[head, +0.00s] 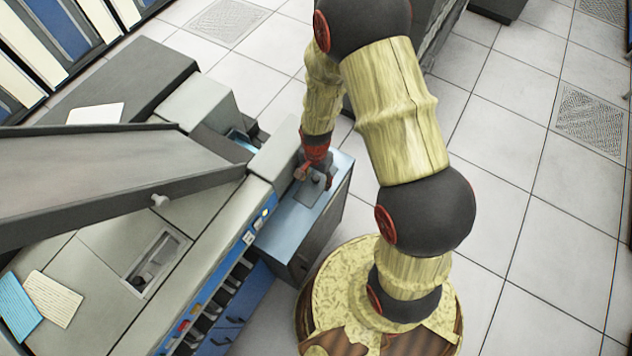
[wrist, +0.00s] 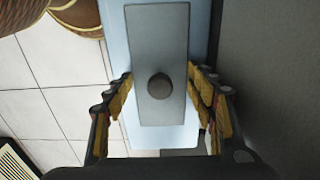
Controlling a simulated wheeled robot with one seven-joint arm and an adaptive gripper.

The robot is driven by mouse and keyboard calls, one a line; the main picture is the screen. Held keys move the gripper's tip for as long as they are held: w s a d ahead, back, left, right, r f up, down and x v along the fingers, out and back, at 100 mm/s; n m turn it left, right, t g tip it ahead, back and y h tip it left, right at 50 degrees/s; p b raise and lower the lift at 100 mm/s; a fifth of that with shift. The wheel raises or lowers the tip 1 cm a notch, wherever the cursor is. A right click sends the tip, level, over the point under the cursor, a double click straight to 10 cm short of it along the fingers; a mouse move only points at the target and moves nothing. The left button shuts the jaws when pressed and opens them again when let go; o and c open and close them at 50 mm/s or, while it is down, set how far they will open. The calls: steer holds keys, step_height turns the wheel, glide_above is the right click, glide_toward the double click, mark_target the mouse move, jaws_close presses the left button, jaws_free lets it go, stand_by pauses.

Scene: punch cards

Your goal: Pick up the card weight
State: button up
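The card weight (wrist: 160,40) is a flat grey rectangular plate with a dark round knob in its middle. It lies on a light blue cabinet top (head: 290,221); the weight also shows in the head view (head: 308,192), partly hidden by my gripper. My gripper (head: 317,178) is low over the weight. In the wrist view my gripper (wrist: 160,78) is open, with one finger on each side of the plate and the knob between them. Whether the fingertips touch the plate's edges I cannot tell.
A large grey machine (head: 208,205) stands directly left of the cabinet, with a dark sloping chute (head: 110,180) over it. Loose cards (head: 52,299) lie on its top at lower left. Tiled floor (head: 545,215) is open to the right.

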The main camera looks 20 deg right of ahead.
steer(key=c, duration=0.9)
steer(key=shift+o, duration=0.2)
